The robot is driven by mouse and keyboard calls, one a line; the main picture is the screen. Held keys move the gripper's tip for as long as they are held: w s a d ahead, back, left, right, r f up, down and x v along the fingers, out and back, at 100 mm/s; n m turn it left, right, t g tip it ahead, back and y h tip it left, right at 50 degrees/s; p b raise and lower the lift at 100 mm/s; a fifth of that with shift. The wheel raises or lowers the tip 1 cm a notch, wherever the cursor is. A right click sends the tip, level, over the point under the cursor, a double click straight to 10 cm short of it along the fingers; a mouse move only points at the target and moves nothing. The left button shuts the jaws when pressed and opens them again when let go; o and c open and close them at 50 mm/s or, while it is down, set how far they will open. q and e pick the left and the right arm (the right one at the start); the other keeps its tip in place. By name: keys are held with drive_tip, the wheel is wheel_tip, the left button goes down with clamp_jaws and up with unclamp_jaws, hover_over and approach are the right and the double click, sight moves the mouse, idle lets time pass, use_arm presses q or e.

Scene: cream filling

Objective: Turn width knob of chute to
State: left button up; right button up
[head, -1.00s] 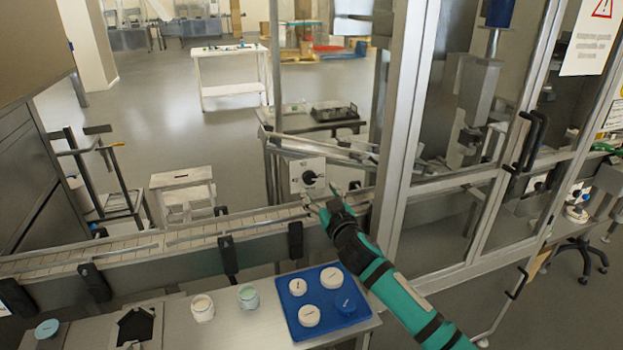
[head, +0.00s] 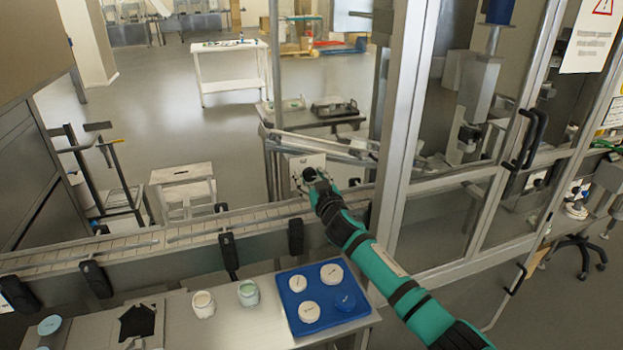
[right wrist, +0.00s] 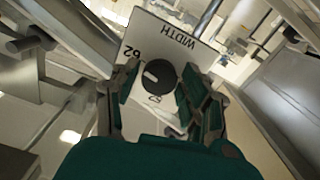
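The width knob (right wrist: 160,77) is a round black dial with a white mark, on a white plate (right wrist: 152,33) lettered WIDTH. Numbers are printed around it; the lettering appears upside down in the right wrist view. In the head view the plate (head: 307,160) stands just behind the conveyor, and the knob is mostly hidden by my right gripper. My right gripper (right wrist: 160,98) is open, with one finger on each side of the knob. The right-hand finger looks very close to it; I cannot tell whether it touches. My left gripper is not in view.
A conveyor (head: 150,243) with rails runs across in front of the plate. A metal-framed glass enclosure (head: 405,120) stands right of my arm. A blue tray (head: 338,318) with white round lids and two jars (head: 203,304) sit on the near table.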

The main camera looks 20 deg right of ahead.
drive_tip(key=c, duration=0.8)
drive_tip(key=shift+n, duration=0.4)
drive_tip(key=n, duration=0.4)
drive_tip(key=shift+n, duration=0.3)
drive_tip(key=n+p, duration=0.1)
drive_tip(key=n, duration=0.4)
drive_tip(key=shift+r+n, duration=0.1)
drive_tip(key=shift+n, duration=0.2)
drive_tip(key=n+p, duration=0.1)
drive_tip(key=n, duration=0.5)
drive_tip(key=n+p, duration=0.1)
drive_tip(key=n, duration=0.3)
drive_tip(key=shift+n, duration=1.3)
